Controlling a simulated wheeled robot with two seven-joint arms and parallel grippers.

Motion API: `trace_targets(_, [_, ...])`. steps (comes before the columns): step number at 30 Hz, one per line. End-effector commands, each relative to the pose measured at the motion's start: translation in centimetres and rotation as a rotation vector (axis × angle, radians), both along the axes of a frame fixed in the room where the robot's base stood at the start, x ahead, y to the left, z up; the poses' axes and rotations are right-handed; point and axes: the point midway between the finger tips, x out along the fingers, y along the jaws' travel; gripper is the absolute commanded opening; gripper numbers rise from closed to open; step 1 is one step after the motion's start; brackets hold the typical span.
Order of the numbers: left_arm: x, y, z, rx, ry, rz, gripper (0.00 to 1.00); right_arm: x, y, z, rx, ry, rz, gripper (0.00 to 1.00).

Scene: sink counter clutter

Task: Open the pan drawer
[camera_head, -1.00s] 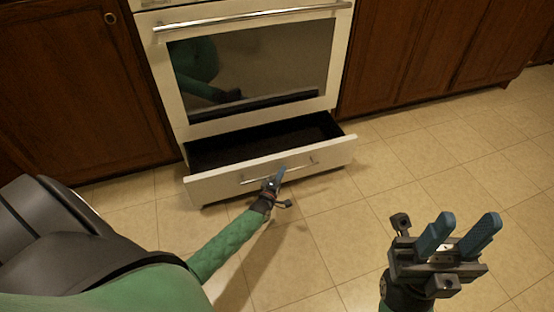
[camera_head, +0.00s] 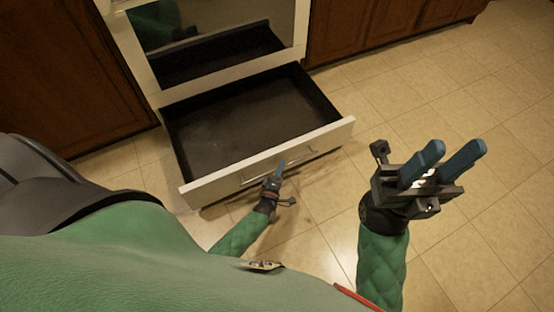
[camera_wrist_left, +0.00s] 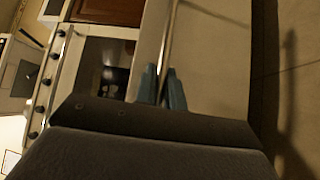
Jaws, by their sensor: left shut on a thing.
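The pan drawer (camera_head: 255,108) under the oven stands pulled well out, with its dark empty floor showing. Its white front panel (camera_head: 215,182) carries a thin metal handle (camera_head: 312,155). My left gripper (camera_head: 281,166) is at the middle of that handle and shut on it. In the left wrist view the blue fingertips (camera_wrist_left: 162,88) close around the handle bar (camera_wrist_left: 170,40), which runs up from between them. My right gripper (camera_head: 440,163) is raised over the floor at the right, its two blue fingers apart and empty.
The white oven (camera_head: 205,70) with a dark glass door is behind the drawer. Brown wooden cabinets (camera_head: 60,80) stand on both sides. The tiled floor (camera_head: 480,110) at the right is clear.

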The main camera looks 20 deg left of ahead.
Motion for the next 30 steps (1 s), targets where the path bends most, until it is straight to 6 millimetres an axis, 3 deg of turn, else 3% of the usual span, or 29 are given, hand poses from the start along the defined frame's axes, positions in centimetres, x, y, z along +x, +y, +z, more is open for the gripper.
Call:
trace_targets(11, [-0.1, -0.1, -0.1, 0.000, 0.001, 0.000, 0.00, 0.0, 0.0, 0.0, -0.004, -0.002, -0.003, 0.36])
trace_targets(12, [-0.1, -0.1, -0.1, 0.000, 0.001, 0.000, 0.18, 0.0, 0.0, 0.0, -0.004, -0.002, -0.002, 0.36])
trace_targets(15, [-0.1, -0.1, -0.1, 0.000, 0.001, 0.000, 0.32, 0.0, 0.0, 0.0, -0.005, -0.003, 0.000, 0.36])
trace_targets(24, [-0.1, -0.1, 0.2, 0.000, 0.000, 0.000, 0.32, 0.0, 0.1, 0.2, -0.005, -0.004, 0.002, 0.36])
trace_targets(30, [-0.1, -0.1, 2.6, -0.001, -0.001, 0.001, 0.32, -0.1, -0.1, 1.1, -0.011, -0.009, -0.016, 0.36])
